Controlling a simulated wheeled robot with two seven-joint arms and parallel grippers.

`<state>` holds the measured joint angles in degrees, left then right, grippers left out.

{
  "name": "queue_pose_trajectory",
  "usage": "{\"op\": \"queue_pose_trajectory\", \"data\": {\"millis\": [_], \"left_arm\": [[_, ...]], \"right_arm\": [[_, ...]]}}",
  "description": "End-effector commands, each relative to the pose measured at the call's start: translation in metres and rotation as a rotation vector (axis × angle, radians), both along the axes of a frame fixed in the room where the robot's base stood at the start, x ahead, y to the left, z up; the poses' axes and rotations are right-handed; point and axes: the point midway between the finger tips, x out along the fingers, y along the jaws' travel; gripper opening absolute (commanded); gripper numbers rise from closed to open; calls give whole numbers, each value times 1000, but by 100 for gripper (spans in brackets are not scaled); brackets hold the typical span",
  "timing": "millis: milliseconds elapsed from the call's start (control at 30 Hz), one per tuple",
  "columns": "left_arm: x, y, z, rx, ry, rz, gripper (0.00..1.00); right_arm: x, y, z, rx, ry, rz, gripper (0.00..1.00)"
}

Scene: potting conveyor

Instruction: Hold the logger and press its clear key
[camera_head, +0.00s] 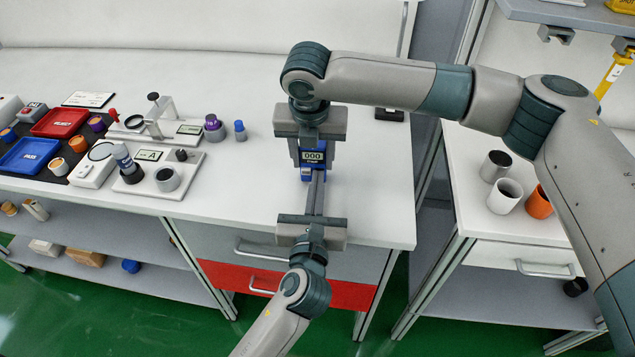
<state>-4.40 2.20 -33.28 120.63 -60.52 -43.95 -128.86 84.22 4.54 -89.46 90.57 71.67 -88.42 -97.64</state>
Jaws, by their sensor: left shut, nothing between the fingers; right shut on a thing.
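The logger (314,157) is a small blue device with a display reading 000, upright above the white bench. My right gripper (314,146) reaches in from behind it and is shut on it, with its fingers around the logger's upper part. My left gripper (317,178) comes from the front edge of the bench, shut and empty. Its fingertips point at the lower front of the logger and overlap it in the picture. I cannot tell whether they touch it. The clear key is too small or hidden behind the fingertips to make out.
A red tray (60,122), a blue tray (31,155) and several instruments crowd the bench's left side. A purple-capped bottle (213,128) and a blue bottle (240,131) stand left of the logger. Cups, one orange (539,203), stand on the right-hand bench.

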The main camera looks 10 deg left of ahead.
Motion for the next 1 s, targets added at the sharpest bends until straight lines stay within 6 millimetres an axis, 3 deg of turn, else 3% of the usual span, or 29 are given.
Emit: {"op": "queue_pose_trajectory", "data": {"millis": [267,800,1000], "left_arm": [[-26,-2,-1,0,1,-1,0],[-118,-8,-2,0,4,0,0],[-135,-9,-1,0,2,0,0]], "right_arm": [[-2,1,-2,-1,5,2,29],[-1,0,-3,-1,4,1,29],[-1,0,-3,-1,4,1,29]]}}
